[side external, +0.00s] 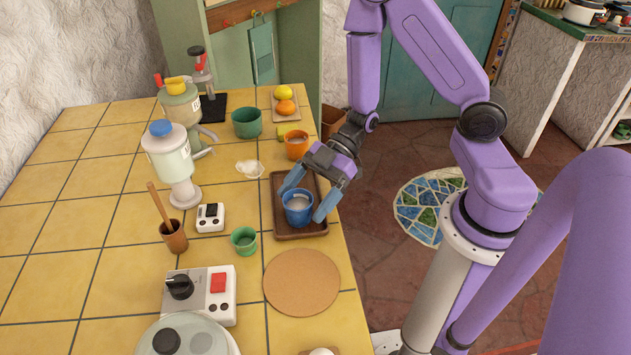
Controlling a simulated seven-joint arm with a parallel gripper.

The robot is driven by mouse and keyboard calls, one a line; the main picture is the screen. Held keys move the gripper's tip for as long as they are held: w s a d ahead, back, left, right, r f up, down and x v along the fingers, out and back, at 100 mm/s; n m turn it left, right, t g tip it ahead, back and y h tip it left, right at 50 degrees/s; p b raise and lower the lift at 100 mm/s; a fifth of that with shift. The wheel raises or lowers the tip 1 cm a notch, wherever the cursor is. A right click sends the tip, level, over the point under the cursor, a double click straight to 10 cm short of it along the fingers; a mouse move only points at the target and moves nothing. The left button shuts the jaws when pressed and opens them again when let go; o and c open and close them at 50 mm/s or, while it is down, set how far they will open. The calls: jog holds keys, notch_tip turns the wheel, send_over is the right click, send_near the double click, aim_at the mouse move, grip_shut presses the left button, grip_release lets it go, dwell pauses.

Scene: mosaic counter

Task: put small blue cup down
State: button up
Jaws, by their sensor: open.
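The small blue cup (298,212) stands upright on the brown tray (286,237), with something pale inside it. My gripper (308,203) is open, with one blue finger on each side of the cup. The left finger is by the cup's upper left and the right finger is by its lower right. I cannot tell whether either finger touches the cup. The far part of the tray is partly hidden by my gripper.
An orange cup (296,146) stands just behind the tray. A small green cup (244,240) and a white scale (210,217) are to its left. A round cork mat (301,283) lies in front. The counter's right edge runs close beside the tray.

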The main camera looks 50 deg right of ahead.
jog(key=v, duration=1.2)
jog(key=w+a+t+h, duration=0.2)
jog(key=w+t+h, duration=0.2)
jog(key=w+h, duration=0.2)
jog(key=s+a+r+m+g+h, duration=0.1)
jog(key=s+r+m+g+h, duration=0.1)
jog(key=s, duration=0.8)
jog(key=s+r+m+g+h, duration=0.2)
jog(key=s+r+g+h, duration=0.1)
jog(key=s, duration=0.7)
jog(key=shift+a+r+h, duration=0.4)
jog(key=shift+r, duration=0.1)
